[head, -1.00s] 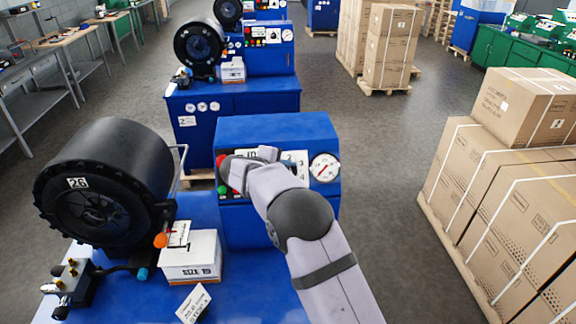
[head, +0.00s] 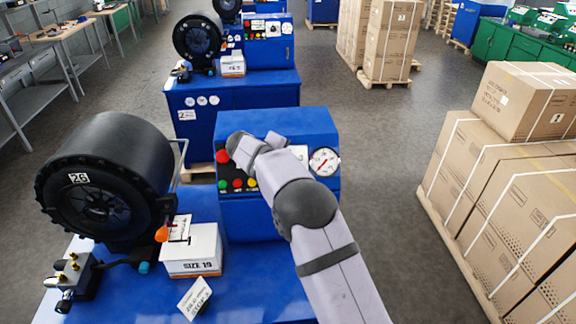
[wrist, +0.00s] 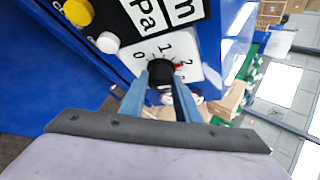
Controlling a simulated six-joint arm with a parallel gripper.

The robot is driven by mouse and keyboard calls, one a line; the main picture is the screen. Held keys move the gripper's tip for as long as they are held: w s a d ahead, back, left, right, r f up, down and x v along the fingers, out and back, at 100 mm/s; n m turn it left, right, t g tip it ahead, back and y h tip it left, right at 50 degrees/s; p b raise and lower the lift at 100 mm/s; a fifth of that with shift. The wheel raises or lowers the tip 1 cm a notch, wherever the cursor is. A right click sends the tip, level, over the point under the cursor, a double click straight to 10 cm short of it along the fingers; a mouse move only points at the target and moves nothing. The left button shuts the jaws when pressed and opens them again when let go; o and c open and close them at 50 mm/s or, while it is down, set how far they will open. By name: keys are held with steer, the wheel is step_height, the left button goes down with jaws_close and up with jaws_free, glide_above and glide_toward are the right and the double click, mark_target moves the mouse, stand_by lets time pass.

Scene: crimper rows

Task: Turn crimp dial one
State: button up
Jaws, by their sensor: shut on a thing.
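The crimp dial (wrist: 158,70) is a black knob on a white scale plate marked 0, 1 and 2, on the front of the blue control box (head: 275,120). A red pointer mark shows close to the 2 in the wrist view. My gripper (wrist: 160,90) has its two blue-grey fingers on either side of the knob and is shut on it. In the head view my arm covers the dial and the fingertips. That box belongs to the nearest crimper (head: 105,180), marked 26.
A gauge (head: 324,161) sits right of my arm. Red, green and yellow buttons (head: 238,183) are left of it. A SIZE 19 box (head: 192,250) and a tilted card (head: 195,298) stand on the blue bench. Stacked cartons (head: 500,200) are at right, with clear floor between.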

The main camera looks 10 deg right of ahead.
steer(key=o, duration=1)
steer(key=shift+d, duration=0.1)
steer(key=shift+o, duration=0.2)
steer(key=b+v, duration=0.3)
steer(key=v, duration=0.4)
steer(key=shift+b, duration=0.4)
steer(key=shift+s, duration=0.15)
